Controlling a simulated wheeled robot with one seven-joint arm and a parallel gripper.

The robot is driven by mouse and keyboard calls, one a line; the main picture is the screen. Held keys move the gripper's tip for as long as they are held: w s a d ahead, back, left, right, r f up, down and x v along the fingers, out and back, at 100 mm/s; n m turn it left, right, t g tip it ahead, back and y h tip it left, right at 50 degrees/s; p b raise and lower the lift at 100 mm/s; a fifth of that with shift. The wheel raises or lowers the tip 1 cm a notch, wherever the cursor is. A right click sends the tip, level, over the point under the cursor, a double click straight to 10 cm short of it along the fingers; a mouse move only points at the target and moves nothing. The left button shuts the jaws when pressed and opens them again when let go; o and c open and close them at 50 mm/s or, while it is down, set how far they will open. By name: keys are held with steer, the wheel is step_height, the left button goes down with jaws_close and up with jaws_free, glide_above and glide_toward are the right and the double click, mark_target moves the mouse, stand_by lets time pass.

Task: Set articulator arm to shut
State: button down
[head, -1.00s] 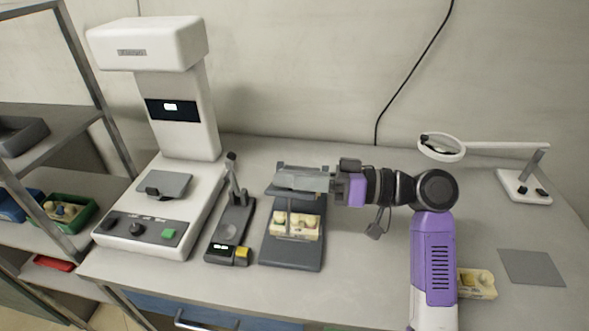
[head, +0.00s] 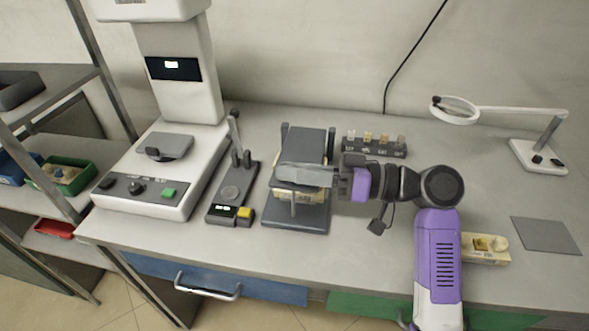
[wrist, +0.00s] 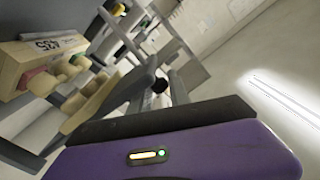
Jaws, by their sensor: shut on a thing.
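The articulator is the dark grey device on the bench, with a flat base (head: 300,222), two rear posts and a hinged upper arm (head: 304,145). In the head view my gripper (head: 305,176) reaches in from the right and is shut on the upper arm near its front edge. A cream dental cast (head: 290,194) sits on the base below the arm, partly hidden by my gripper and the arm. The wrist view shows a cast with a numbered label (wrist: 42,60) close by. The exact contact of the fingers is hidden there.
A white machine (head: 150,170) and a small grey device with a yellow button (head: 232,195) stand to the left. A rack of small items (head: 374,145) is behind my gripper. Another cast (head: 485,248), a grey mat (head: 545,236) and a magnifier lamp (head: 540,155) are right.

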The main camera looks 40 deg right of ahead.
steer(key=c, duration=1.3)
jaws_free()
steer(key=shift+s, duration=0.1)
steer(key=shift+v, duration=3.85)
steer(key=shift+c, duration=0.3)
